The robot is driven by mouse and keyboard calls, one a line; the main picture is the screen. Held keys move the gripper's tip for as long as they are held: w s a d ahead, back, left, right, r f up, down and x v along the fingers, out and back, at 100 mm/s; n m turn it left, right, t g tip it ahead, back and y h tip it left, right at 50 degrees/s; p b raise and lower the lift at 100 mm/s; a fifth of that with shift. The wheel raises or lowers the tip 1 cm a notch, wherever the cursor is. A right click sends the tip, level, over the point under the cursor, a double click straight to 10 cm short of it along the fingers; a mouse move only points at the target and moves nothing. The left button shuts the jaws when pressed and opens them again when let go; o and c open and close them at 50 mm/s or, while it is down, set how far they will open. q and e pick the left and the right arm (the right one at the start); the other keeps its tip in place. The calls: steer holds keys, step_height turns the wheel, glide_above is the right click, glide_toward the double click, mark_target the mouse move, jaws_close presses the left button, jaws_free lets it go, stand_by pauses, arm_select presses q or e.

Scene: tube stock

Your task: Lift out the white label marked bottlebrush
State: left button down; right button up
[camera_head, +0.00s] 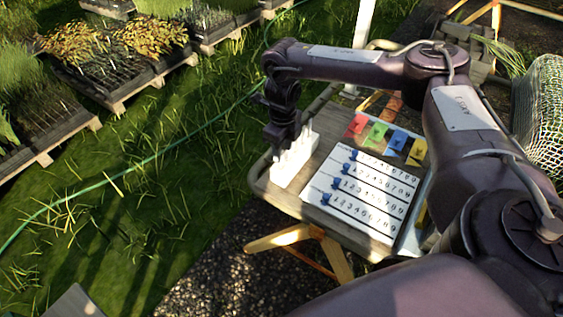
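Several upright white labels stand close together in a white holder (283,178) at the left end of the small wooden table (262,187). No writing on the labels can be read at this size, so I cannot tell which is marked bottlebrush. My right gripper (281,143) points down over the labels, at their left and far side. The dark fingers overlap the label tops, and whether they touch one is unclear. I cannot see if the fingers are open or shut. My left gripper does not show.
A white board (370,190) with rows of numbers and blue sliders lies right of the holder. Red, green, blue and yellow cards (377,134) lie behind it. My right arm covers the table's right side. Pallets of plants (120,65) and a hose (110,180) lie on grass at left.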

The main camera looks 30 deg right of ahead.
mark_target(282, 165)
step_height(282, 165, down, 4)
steer(key=shift+w+a+r, duration=0.1)
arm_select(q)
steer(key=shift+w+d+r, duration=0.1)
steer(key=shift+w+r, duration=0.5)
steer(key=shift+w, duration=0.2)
arm_select(e)
jaws_close()
